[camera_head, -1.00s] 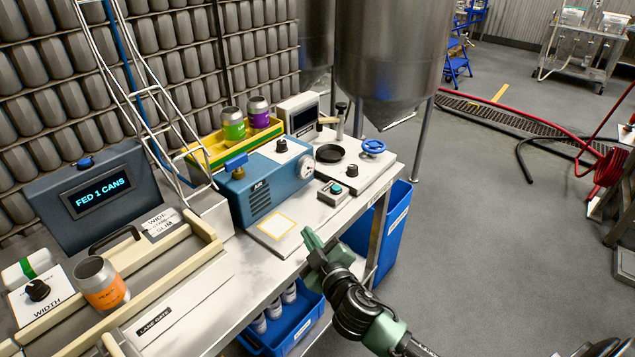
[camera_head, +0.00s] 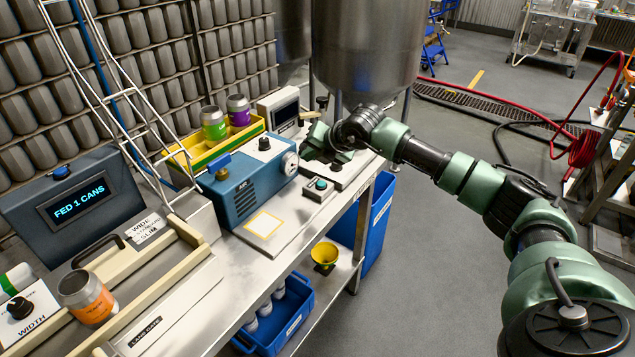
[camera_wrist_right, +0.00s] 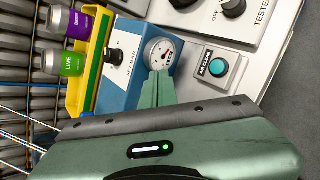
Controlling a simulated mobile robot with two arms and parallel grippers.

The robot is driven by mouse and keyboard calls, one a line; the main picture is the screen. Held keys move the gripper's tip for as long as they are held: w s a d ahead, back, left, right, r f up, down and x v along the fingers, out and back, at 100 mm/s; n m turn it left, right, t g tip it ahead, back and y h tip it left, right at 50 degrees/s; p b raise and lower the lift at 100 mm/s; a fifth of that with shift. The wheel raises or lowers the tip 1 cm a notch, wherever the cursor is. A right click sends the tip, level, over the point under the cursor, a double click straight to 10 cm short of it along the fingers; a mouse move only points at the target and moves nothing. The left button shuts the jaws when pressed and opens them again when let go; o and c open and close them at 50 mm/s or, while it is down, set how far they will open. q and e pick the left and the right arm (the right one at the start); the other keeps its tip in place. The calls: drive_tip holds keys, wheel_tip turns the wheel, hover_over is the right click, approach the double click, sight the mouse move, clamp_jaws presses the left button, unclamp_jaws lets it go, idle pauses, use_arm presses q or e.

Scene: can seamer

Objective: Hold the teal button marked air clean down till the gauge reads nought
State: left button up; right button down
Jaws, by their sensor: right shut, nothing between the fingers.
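The teal button (camera_head: 320,184) sits on a small grey box on the steel bench. The round white gauge (camera_head: 290,163) is on the end of the blue air box (camera_head: 250,185). In the right wrist view the gauge (camera_wrist_right: 160,53) lies just beyond my fingertips; its needle shows, but its figures are unreadable. My right gripper (camera_head: 312,143) is shut and empty, raised above the bench behind the button, apart from it. My left gripper is out of view.
A yellow tray (camera_head: 187,161) with a green can (camera_head: 214,124) and a purple can (camera_head: 238,110) stands behind the air box. The tester (camera_wrist_right: 228,25) lies beside the button. A yellow funnel (camera_head: 324,254) and a blue bin (camera_head: 290,318) are below.

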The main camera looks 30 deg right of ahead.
drive_tip(key=shift+m+h, duration=0.3)
drive_tip(key=shift+h, duration=0.6)
drive_tip(key=d, duration=0.2)
drive_tip(key=d+r, duration=0.1)
drive_tip(key=d, duration=0.1)
drive_tip(key=shift+d+r, duration=0.1)
drive_tip(key=shift+d, duration=0.1)
drive_tip(key=b, duration=0.4)
hover_over(323, 185)
wheel_tip(323, 185, down, 8)
drive_tip(key=shift+r, duration=0.1)
drive_tip(key=shift+f, duration=0.6)
drive_tip(key=shift+b, duration=0.35)
drive_tip(key=shift+f+b, duration=0.35)
drive_tip(key=shift+b, duration=0.2)
